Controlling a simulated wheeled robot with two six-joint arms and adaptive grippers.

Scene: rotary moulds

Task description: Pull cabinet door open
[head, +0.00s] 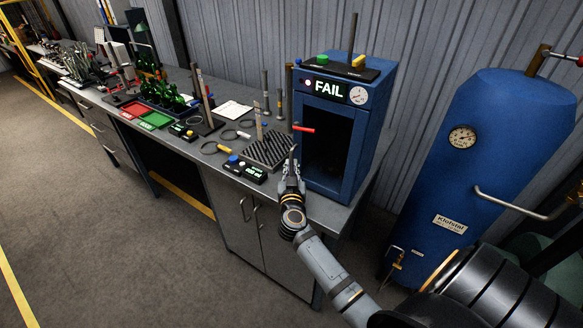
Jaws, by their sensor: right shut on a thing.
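The blue cabinet (374,145) stands on the right end of the workbench, with a lit FAIL display (328,89) and a round gauge. Its front shows a dark opening (325,160); I cannot make out a separate door panel there. A red bar (303,129) shows at the opening's upper left. My right gripper (292,164) is at the cabinet's lower front left corner, above the bench's front edge. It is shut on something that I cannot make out. My left gripper is not in view.
The workbench (325,209) has lower doors with handles (246,209). A ribbed dark block (268,150), upright rods and a small display box (245,170) stand left of my right gripper. A blue tank (500,140) stands at right. The floor at left is clear.

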